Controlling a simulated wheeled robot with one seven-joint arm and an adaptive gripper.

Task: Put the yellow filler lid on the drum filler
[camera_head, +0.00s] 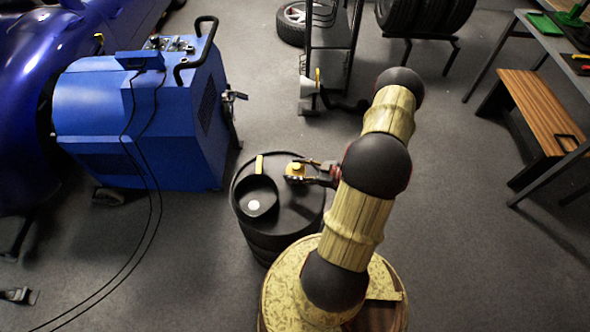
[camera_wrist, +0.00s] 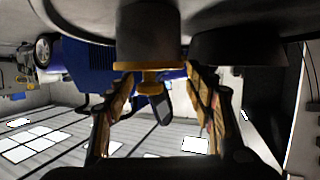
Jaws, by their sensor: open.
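The black drum (camera_head: 313,204) stands on the floor, seen from above in the head view. A wide black cup-like fitting (camera_head: 254,197) with a pale spot inside is on its top. The yellow lid (camera_head: 297,168) is on the drum's far side. In the wrist view, which is upside down, the yellow lid (camera_wrist: 150,77) has a small knob and borders a short grey cylinder (camera_wrist: 148,35) against the drum top. My gripper (camera_head: 308,173) is open, its fingers (camera_wrist: 160,98) on either side of the knob with gaps showing. I cannot tell whether the cylinder is the filler.
A yellow strip (camera_head: 259,164) lies on the drum top. The blue dynamometer (camera_head: 150,115) stands left of the drum, with black cables running across the floor. A wire rack (camera_head: 330,50) stands behind; a wooden bench (camera_head: 540,115) is at the right. The floor between is clear.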

